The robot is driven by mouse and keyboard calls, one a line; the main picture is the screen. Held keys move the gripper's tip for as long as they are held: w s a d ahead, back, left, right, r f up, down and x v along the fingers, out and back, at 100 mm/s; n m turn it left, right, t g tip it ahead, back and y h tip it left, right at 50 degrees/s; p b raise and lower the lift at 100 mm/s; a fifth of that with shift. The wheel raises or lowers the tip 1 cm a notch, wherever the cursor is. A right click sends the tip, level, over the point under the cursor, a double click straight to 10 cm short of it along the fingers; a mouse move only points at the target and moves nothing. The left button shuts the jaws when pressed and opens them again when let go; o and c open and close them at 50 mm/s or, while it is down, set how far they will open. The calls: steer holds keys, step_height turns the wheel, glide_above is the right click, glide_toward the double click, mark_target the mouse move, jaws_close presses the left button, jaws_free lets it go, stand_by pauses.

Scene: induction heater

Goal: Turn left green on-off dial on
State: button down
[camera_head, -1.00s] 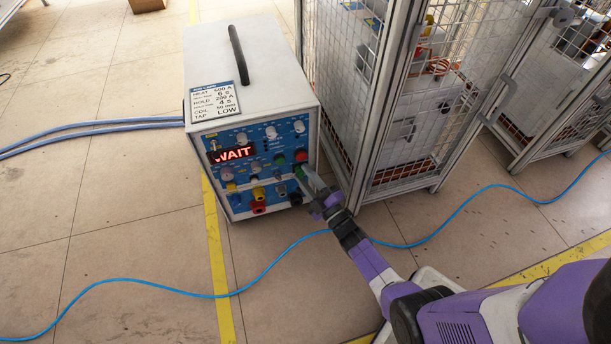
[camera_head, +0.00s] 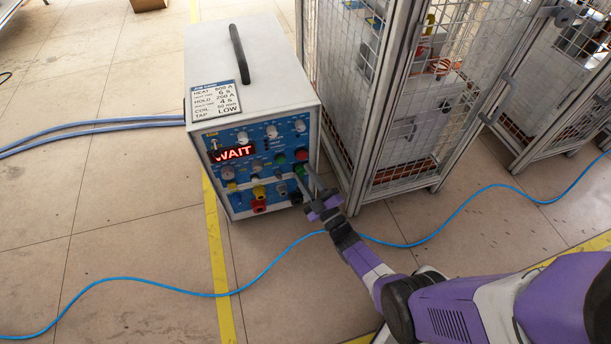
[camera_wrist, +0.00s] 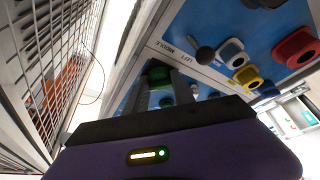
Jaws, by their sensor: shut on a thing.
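The heater's front panel (camera_head: 245,165) is blue, with many knobs and a red lit WAIT display (camera_head: 233,153). A green dial (camera_head: 281,158) shows left of a red one (camera_head: 301,154). Another green knob (camera_wrist: 166,102) shows behind. The fingers partly hide the held dial, so its pointer cannot be read.
A mesh-walled cage (camera_head: 350,110) stands close to the heater's right side. A blue cable (camera_head: 450,238) runs across the floor under my arm.

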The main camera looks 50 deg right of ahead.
steer(key=c, duration=1.1)
jaws_free()
steer(key=v, duration=0.8)
steer(key=shift+p, duration=0.3)
